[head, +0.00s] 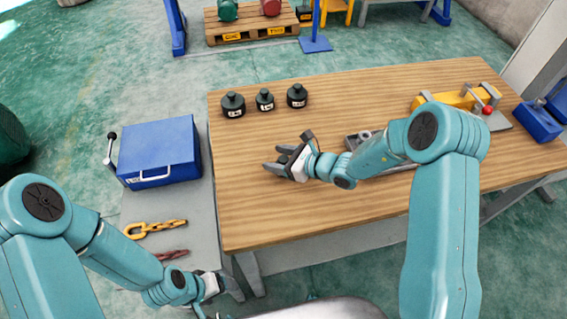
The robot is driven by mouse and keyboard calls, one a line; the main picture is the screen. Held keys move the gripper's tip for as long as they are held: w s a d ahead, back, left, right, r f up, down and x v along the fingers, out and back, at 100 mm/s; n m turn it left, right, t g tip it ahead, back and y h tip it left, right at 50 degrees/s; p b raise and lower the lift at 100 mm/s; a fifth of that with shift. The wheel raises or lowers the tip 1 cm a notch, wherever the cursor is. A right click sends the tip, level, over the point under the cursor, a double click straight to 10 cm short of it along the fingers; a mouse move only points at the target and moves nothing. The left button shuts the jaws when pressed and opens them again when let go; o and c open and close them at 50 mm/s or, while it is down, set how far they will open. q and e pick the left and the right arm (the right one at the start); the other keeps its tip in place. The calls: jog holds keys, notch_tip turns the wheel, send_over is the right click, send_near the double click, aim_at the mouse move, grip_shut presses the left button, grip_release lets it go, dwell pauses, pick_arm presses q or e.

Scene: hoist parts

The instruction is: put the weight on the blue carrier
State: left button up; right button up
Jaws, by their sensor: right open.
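Three dark weights with pale labels stand upright in a row at the back left of the wooden table: a left one (233,106), a middle one (265,100) and a right one (297,96). My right gripper (276,168) is open and empty over the table, in front of the weights and apart from them. My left gripper (218,306) is low at the bottom, off the table's front left; its fingers are hard to make out. A blue block-like piece (538,121) sits at the table's right end; I cannot tell whether it is the blue carrier.
A blue box (158,152) with a handle, a yellow chain (155,228) and a red piece (170,254) lie on the grey side bench. A grey tray (351,142) is partly behind my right arm. A yellow device (462,98) stands at the right. The table's front left is clear.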

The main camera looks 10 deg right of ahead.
grip_shut()
